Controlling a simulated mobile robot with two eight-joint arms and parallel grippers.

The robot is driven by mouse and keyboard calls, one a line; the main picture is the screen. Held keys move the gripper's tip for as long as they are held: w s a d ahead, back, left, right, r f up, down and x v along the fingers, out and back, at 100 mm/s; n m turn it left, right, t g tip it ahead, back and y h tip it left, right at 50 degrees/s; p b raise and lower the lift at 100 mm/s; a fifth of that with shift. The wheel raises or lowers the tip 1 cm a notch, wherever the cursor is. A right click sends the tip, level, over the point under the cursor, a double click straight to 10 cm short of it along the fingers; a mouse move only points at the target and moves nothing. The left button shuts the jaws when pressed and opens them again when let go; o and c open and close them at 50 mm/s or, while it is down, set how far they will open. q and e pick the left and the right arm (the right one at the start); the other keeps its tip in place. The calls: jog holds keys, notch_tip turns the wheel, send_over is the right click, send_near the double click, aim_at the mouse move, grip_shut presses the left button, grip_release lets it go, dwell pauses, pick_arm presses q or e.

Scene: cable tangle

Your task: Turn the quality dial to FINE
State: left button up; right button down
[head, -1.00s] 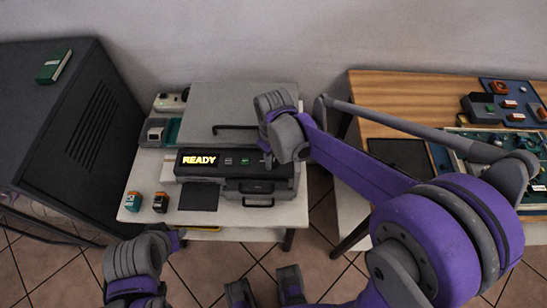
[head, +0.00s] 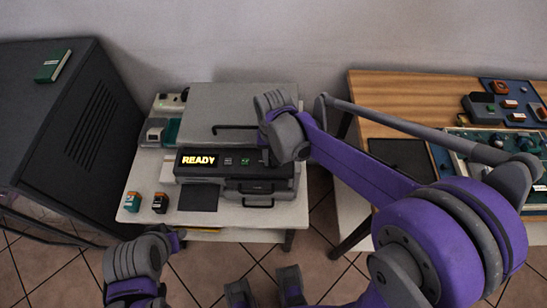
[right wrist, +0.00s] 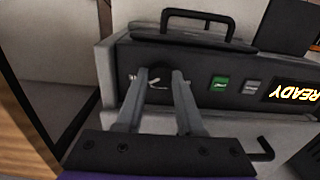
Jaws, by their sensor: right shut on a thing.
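The printer-like machine (head: 235,172) has a black front panel with a lit READY display (head: 199,161). In the right wrist view the READY display (right wrist: 296,94) appears upside down at the right. The quality dial (right wrist: 156,84) is a dark round knob with a pale mark at its left side, on the panel's left in that view. My right gripper (right wrist: 154,88) has its two fingers on either side of the dial and is shut on it. In the head view my right wrist hides the dial.
A green button (right wrist: 220,83) and a grey button (right wrist: 252,87) sit beside the dial. A drawer handle (right wrist: 205,20) projects nearby. A dark cabinet (head: 60,130) stands left; a wooden workbench (head: 375,92) stands right.

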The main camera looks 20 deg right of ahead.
jog(key=shift+m, duration=0.6)
jog(key=c, duration=0.5)
grip_release()
notch_tip(320, 180, up, 11)
jog(key=shift+f+p, duration=0.1)
jog(key=shift+p, duration=0.5)
jog(key=s+d+n+t+p, duration=0.1)
jog(key=s+d, duration=0.1)
jog(key=s, duration=0.2)
jog(key=s+d+f+n+t+p, duration=0.1)
jog(key=s+d+t+p, duration=0.1)
jog(key=s, duration=0.3)
jog(key=s+d+n+t+p, duration=0.1)
jog(key=s+d+n+t, duration=0.1)
jog(key=s, duration=0.3)
jog(key=shift+s+d+f, duration=0.15)
jog(key=shift+f, duration=0.05)
